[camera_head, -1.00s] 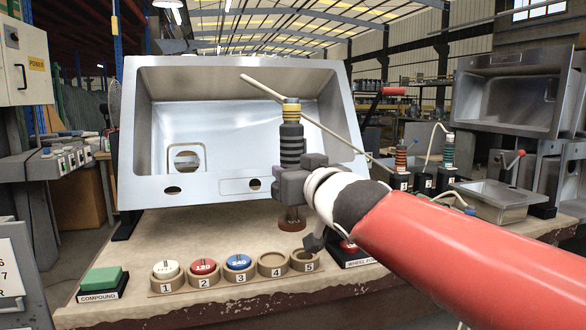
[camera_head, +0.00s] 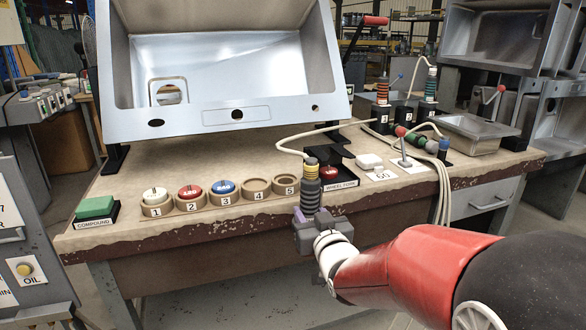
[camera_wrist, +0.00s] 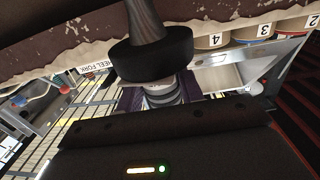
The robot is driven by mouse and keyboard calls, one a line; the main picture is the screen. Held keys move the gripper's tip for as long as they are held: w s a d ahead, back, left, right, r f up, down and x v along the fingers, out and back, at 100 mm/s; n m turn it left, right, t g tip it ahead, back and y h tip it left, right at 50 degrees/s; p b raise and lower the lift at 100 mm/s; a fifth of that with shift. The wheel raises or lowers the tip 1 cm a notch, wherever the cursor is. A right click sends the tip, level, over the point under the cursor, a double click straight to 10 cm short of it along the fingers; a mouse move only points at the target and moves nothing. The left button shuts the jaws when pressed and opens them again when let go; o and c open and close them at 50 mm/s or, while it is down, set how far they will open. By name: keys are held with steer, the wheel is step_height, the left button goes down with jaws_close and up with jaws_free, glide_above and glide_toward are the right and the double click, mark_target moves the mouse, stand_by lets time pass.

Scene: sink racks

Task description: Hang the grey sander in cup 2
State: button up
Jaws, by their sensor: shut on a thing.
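In the wrist view, the sander's black round part (camera_wrist: 150,62) and grey body (camera_wrist: 163,93) show between my fingers. Cup 2 (camera_head: 405,114), a black numbered holder at the back right, looks empty. To its left stands cup 1 (camera_head: 379,124) with an orange-ringed tool (camera_head: 383,91); to its right, cup 3 (camera_head: 426,113) holds a green-ringed tool (camera_head: 431,86).
The large sink (camera_head: 225,115) stands behind.

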steer(key=d+f+m+h, duration=0.1)
steer(key=d+f, duration=0.2)
steer(key=f, duration=0.7)
steer(key=d+f+h, duration=0.2)
steer(key=d+f, duration=0.1)
steer(key=f, duration=0.7)
steer(key=d+f+m+h, duration=0.1)
steer(key=d+f, duration=0.1)
steer(key=f, duration=0.9)
steer(key=shift+w+d+m, duration=0.3)
steer(key=shift+d, duration=0.1)
